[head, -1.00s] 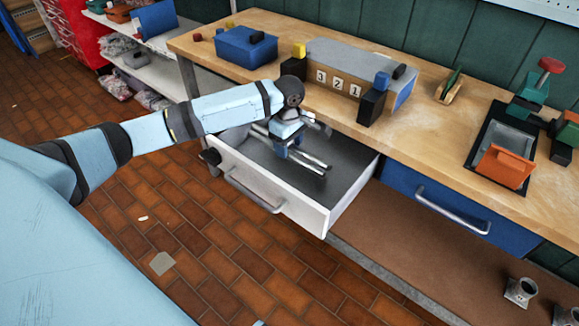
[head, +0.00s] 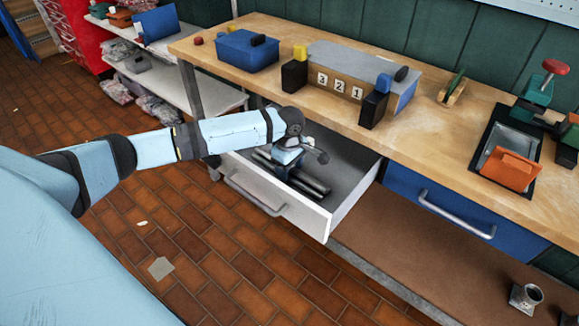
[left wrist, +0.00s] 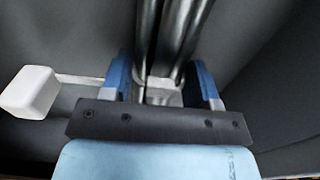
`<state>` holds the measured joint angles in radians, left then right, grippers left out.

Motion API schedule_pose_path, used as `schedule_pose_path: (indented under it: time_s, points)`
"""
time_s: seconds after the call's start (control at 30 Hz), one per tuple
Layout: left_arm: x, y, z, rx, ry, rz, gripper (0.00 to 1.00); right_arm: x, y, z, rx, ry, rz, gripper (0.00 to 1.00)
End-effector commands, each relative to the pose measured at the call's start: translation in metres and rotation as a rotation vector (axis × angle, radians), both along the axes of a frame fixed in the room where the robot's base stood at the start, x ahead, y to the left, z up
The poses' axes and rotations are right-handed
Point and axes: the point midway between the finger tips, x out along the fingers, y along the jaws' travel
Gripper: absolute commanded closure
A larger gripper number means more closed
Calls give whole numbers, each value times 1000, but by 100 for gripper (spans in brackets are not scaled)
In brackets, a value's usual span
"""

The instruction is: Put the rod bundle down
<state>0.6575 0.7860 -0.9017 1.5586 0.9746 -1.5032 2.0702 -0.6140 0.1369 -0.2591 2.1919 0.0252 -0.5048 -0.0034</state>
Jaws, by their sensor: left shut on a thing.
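The rod bundle (head: 308,181) is several dark metal rods lying side by side, down inside the open white drawer (head: 285,212). My left gripper (head: 288,165) reaches into the drawer from above, shut on the bundle. In the left wrist view the rods (left wrist: 172,40) run between the two blue fingers (left wrist: 160,85), with a pale band around them at the fingers. The rods look to be at or very near the drawer floor; I cannot tell whether they touch it. My right gripper is not in view.
The wooden bench top (head: 430,120) overhangs the drawer's back. A closed blue drawer (head: 440,205) is to the right. The left wrist view shows a white block (left wrist: 30,92).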

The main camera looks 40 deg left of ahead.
Motion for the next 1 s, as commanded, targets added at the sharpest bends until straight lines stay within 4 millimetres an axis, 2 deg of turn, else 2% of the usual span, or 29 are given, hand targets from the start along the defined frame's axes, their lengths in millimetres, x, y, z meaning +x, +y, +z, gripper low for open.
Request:
schedule_pose_path:
  time_s: [0.03,0.1,0.13,0.47,0.7,1.0]
  points:
    - [0,0,-1,-1,1,0,40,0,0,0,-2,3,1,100]
    - [0,0,-1,0,1,0,24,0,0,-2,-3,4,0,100]
    - [0,0,-1,0,1,0,19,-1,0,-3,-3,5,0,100]
    - [0,0,1,0,-1,0,19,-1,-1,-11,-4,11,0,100]
    - [0,-1,44,-2,-2,0,19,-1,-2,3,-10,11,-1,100]
    - [0,0,103,-1,0,0,19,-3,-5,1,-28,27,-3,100]
